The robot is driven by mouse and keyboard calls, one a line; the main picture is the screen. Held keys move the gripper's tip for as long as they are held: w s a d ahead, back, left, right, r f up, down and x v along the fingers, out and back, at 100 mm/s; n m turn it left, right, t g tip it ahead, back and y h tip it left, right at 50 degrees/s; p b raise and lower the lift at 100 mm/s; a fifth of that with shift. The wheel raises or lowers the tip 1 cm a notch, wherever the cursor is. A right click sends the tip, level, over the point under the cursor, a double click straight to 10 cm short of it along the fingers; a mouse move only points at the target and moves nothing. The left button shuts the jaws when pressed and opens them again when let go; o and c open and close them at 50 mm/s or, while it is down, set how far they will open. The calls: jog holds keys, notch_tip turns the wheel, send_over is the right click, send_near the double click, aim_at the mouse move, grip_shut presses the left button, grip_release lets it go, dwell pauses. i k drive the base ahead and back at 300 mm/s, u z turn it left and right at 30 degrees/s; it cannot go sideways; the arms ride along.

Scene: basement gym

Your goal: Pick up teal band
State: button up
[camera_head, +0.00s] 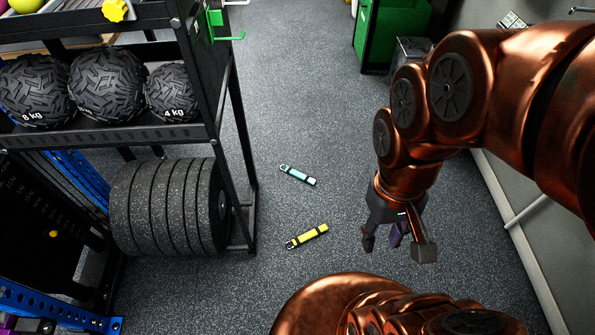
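My gripper (397,247) is open and points down, to the right of the band and nearer to me. It is apart from the band. A small purple piece (396,234) shows between its fingers; I cannot tell whether it is part of the gripper or a thing behind it.
A yellow band (307,236) lies on the floor nearer than the teal one. A black rack (240,150) at left holds several textured balls (105,85) and weight plates (165,205). A green cabinet (385,35) stands at the back. The floor around both bands is clear.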

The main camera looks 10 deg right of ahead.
aim_at(307, 178)
jog(key=k, duration=0.5)
jog(key=z, duration=0.85)
jog(key=i, duration=2.35)
jog(key=u, duration=3.05)
